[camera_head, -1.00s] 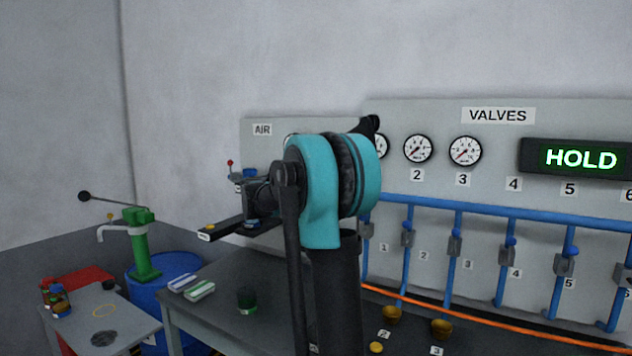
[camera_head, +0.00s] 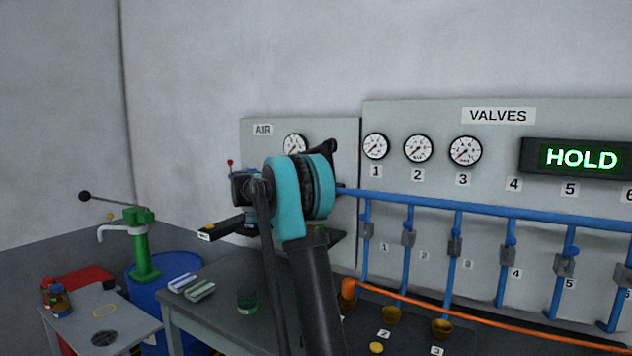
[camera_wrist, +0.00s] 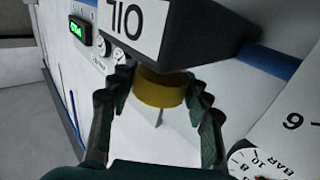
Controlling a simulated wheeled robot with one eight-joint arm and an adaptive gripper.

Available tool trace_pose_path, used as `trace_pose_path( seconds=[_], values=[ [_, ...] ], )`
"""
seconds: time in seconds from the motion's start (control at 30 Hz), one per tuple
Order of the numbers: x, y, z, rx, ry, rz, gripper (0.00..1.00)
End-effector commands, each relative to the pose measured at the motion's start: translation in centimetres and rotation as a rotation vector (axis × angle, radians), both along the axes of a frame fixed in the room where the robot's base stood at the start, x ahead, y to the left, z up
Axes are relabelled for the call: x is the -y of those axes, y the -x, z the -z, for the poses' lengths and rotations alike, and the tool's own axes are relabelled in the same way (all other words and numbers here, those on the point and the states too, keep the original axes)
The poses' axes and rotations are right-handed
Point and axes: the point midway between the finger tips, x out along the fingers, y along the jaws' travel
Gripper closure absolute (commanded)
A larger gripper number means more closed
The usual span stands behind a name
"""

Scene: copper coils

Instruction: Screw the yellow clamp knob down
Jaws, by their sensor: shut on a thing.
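The yellow clamp knob (camera_wrist: 160,90) is a short yellow cylinder in the wrist view. It sits against a dark block (camera_wrist: 205,38) with a white label that appears upside down and seems to read OIL. My gripper (camera_wrist: 161,84) has its two dark fingers on either side of the knob and is shut on it. In the head view my arm's teal joint hides the gripper and the knob. A dark bar (camera_head: 222,230) with a small white label and a yellow spot sticks out left of my arm there.
The grey AIR panel (camera_head: 262,150) and VALVES panel (camera_head: 410,112) stand behind, with blue pipes (camera_head: 440,204). A pressure gauge (camera_wrist: 265,165) is close to my gripper at lower right in the wrist view. The grey bench (camera_head: 200,318) holds a dark green jar (camera_head: 247,300).

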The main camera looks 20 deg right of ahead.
Motion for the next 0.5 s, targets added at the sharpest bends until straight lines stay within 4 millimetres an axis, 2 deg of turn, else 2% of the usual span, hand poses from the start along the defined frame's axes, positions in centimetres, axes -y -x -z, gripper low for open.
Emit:
trace_pose_path(
  seconds=[0.3,0.33,0.5],
  values=[
    [0.03,-0.03,-0.08,0.0,0.002,0.0,0.81],
    [0.03,-0.03,-0.09,0.0,0.002,0.0,0.51],
    [0.03,-0.02,-0.06,0.0,0.001,0.0,0.3]
  ],
)
